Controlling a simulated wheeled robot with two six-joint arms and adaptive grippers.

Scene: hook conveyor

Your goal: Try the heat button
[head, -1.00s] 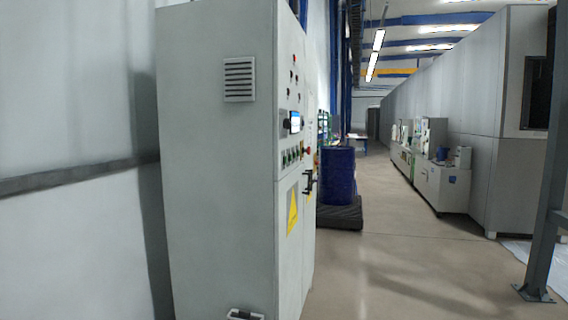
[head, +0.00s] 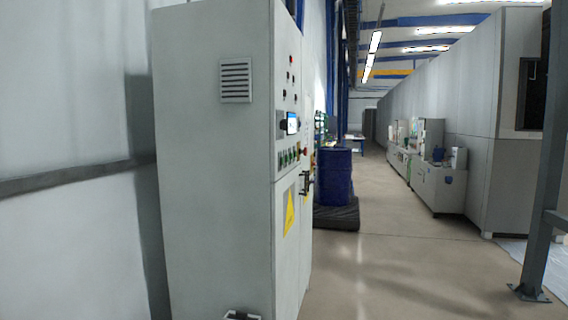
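A tall light grey control cabinet (head: 212,190) stands left of centre in the head view. Its control face is seen at a steep angle on its right side. A row of green buttons (head: 288,157) sits below a small lit display (head: 292,122). Several red and dark knobs or lamps (head: 291,78) are above the display. I cannot read any labels, so I cannot tell which one is the heat button. A yellow warning sign (head: 289,212) is lower on the face. A gripper-like dark and silver part (head: 241,316) shows at the bottom edge, mostly cut off; neither gripper is clearly visible.
A blue barrel (head: 335,176) stands on a black pallet (head: 337,215) just beyond the cabinet. Grey cabinets (head: 438,187) line the right side. A grey steel post (head: 543,200) is at the far right. The floor (head: 400,270) between them is clear.

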